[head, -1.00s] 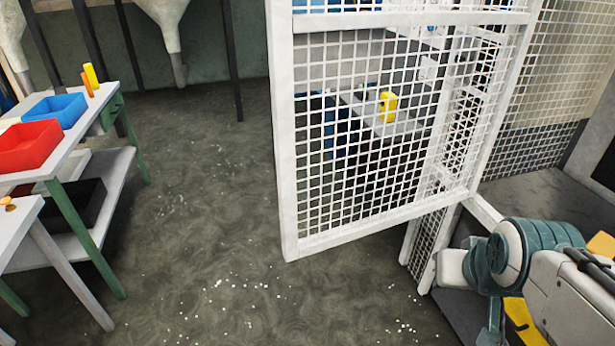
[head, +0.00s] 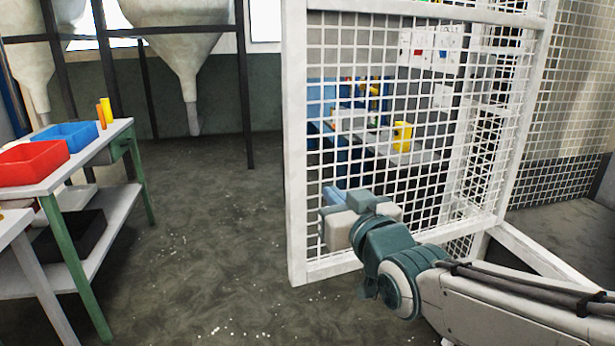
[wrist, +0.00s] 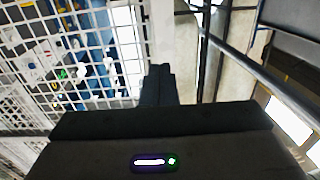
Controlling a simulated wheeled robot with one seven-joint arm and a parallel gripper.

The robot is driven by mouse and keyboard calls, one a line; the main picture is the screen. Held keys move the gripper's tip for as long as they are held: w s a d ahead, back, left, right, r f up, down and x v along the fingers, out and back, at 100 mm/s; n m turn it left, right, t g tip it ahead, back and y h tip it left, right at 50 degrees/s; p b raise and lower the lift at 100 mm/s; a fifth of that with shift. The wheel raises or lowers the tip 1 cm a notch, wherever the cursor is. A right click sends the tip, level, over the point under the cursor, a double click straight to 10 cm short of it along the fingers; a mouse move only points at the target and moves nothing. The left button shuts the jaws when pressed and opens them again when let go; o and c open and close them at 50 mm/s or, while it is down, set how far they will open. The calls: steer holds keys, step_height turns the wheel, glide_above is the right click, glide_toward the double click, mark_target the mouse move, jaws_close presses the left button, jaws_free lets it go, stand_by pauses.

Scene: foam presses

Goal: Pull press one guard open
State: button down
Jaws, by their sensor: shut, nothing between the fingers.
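The guard (head: 296,150) is a white-framed mesh panel in the middle of the head view. It stands out into the room at an angle to the mesh fencing on the right.
A bench at left holds a red bin (head: 32,162) and a blue bin (head: 68,135). Pale hoppers (head: 190,60) on dark legs stand at the back. A yellow object (head: 402,136) shows behind the mesh. The floor (head: 215,220) between bench and guard is clear.

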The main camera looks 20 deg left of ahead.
mark_target(302, 164)
steer(key=p+x, duration=0.2)
steer(key=x, duration=1.1)
steer(key=shift+f, duration=0.1)
